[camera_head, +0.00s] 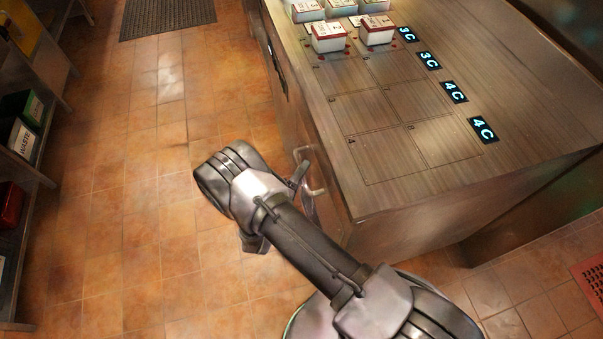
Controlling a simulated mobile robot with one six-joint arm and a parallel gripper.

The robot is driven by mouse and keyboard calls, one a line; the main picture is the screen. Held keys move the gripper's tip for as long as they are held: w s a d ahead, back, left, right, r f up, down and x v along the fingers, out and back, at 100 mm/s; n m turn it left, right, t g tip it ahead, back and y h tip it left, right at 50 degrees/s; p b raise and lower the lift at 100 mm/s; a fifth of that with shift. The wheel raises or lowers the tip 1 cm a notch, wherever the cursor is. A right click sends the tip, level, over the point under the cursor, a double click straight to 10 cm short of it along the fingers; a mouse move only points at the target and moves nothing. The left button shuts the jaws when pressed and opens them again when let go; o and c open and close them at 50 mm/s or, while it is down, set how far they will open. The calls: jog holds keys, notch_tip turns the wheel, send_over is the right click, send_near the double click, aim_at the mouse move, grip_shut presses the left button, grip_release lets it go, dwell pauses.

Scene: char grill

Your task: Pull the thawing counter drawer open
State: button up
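The thawing counter (385,200) stands at the right with a wooden top marked in numbered squares. Its drawer front (327,190) is on the left side, below the top's edge, and looks flush with the counter. A pale curved handle (313,190) sticks out from it. My gripper (303,185) is at the handle, in front of the drawer. Its fingers are partly hidden by the wrist and arm, so I cannot tell whether they close around the handle.
Several white boxes with red edges (328,38) stand at the far end of the counter top, beside lit temperature displays (454,92). Shelves with a WASTE bin (20,140) line the left. The tiled floor (150,215) between is clear. A dark mat (167,17) lies farther back.

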grip_shut()
dwell(1.4)
